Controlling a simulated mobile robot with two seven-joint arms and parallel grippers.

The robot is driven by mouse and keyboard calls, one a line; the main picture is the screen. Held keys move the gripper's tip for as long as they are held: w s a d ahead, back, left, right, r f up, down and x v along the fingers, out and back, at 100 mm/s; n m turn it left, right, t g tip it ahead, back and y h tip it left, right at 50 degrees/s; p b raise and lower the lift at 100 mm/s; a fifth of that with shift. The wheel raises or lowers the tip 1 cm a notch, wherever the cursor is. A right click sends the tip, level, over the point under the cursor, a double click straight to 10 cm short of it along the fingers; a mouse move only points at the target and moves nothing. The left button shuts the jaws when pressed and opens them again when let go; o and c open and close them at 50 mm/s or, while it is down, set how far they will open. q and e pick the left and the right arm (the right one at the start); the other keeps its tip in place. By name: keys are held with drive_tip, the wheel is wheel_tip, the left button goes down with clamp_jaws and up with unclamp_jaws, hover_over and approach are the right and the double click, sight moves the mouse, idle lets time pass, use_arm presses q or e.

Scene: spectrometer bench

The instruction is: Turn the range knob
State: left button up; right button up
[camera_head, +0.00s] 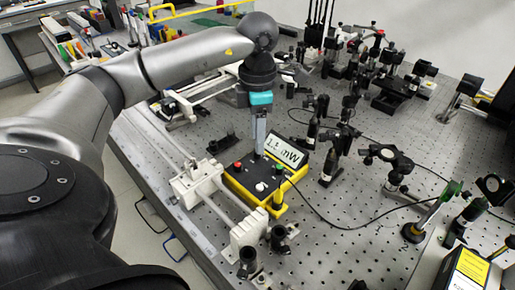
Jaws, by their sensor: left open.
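A yellow and black power meter (243,191) sits on the perforated optical bench, with a tilted display (284,153) showing a reading in mW. On its top face are a red knob or button (238,166), a white knob (260,187) and a green one (279,168). I cannot tell from labels which is the range knob. My left gripper (260,150) points down just above the back of the meter, beside the display's left edge. It is open, and its fingers look nearly in line from this side. I cannot tell whether the fingertips touch the meter. My right gripper is not in view.
White rail mounts (196,183) stand left of the meter, and a white block (247,231) stands in front. Black optical posts (330,165) stand close on the right. A black cable (345,228) runs right from the meter. Bare bench (340,260) lies at the front right.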

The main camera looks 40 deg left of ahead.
use_arm(q)
drive_tip(key=shift+f, duration=1.75)
clamp_jaws()
